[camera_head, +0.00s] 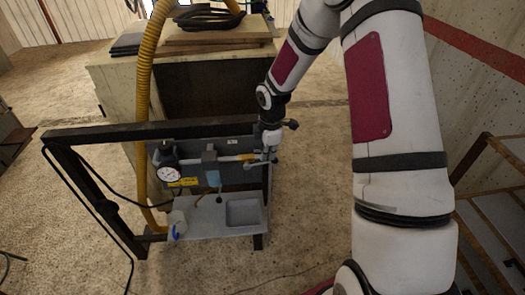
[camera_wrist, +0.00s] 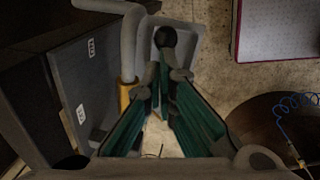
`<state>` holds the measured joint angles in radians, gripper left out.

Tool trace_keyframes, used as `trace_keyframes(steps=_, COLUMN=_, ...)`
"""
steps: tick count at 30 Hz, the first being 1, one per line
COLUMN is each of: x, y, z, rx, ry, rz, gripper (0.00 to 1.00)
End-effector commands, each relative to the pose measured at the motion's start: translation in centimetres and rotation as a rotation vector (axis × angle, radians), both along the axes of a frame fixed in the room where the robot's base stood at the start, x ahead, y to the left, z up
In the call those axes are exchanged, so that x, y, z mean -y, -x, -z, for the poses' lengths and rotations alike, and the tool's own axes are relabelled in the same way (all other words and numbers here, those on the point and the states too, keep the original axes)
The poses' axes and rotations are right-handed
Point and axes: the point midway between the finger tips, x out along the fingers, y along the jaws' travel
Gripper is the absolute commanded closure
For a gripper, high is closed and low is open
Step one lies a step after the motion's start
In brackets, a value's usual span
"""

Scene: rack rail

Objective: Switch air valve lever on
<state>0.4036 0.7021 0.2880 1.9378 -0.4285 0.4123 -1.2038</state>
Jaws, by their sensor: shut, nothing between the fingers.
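A grey panel (camera_head: 228,143) on a dark frame carries a pipe with a yellow band (camera_head: 246,157), a round white gauge (camera_head: 170,174) and a blue-bowled unit (camera_head: 213,178). My gripper (camera_head: 270,153) is at the right end of this pipe, close to the fittings there. In the wrist view its teal-padded fingers (camera_wrist: 164,76) converge and are shut with nothing held. A black round knob (camera_wrist: 165,38) shows just past the fingertips, and the yellow band (camera_wrist: 130,95) is left of them. I cannot tell for sure which fitting is the lever, or whether the fingertips touch it.
A grey tray with a basin (camera_head: 243,212) is below the pipe, with a white and blue bottle (camera_head: 178,226) at its left. A yellow corrugated hose (camera_head: 146,90) runs beside the frame (camera_head: 150,130). A wooden crate (camera_head: 115,95) stands behind. A metal shelf (camera_head: 490,200) is at right.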

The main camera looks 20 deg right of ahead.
Motion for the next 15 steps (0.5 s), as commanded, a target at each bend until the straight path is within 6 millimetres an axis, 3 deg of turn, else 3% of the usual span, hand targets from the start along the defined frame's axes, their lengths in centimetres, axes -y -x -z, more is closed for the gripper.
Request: trace_keyframes(steps=15, x=1.0, y=0.3, z=1.7, rx=0.0, ry=0.0, rz=0.0, gripper=1.0)
